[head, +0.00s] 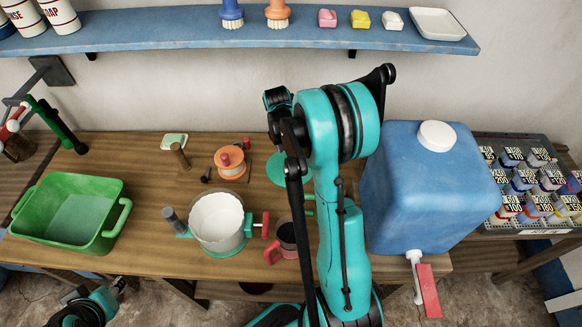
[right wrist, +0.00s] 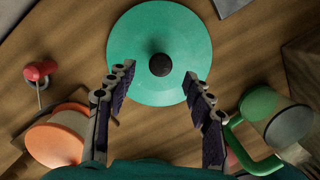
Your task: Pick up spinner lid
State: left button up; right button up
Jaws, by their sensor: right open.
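The spinner lid is a flat round teal disc with a dark knob at its middle. It lies on the wooden table, seen whole in the right wrist view (right wrist: 135,38). In the head view its left part (head: 277,168) shows behind my right arm, which hides the rest. My right gripper (right wrist: 157,80) is open and empty above the lid. Its fingertips are to either side of the knob, toward the lid's near edge. A white pot (head: 217,220) with a teal base and red crank stands in front. My left arm shows at the bottom left; its gripper (head: 118,286) is small and unclear.
An orange spool-like thing (right wrist: 52,143) and a green-handled cup (right wrist: 285,122) flank my right gripper. A blue water container (head: 420,190) stands right of my right arm. A green basin (head: 72,190) is at the left. A blue shelf (head: 180,35) runs along the wall.

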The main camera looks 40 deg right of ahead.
aim_at(290, 161)
jog(key=f, duration=0.1)
jog(key=f+b, duration=0.1)
jog(key=f, duration=0.1)
jog(key=f+b, duration=0.1)
jog(key=shift+d+f, duration=0.35)
jog(key=shift+f, duration=0.05)
jog(key=shift+d+f, duration=0.1)
jog(key=shift+f, duration=0.3)
jog(key=shift+r, duration=0.1)
jog(key=shift+c, duration=0.8)
grip_shut()
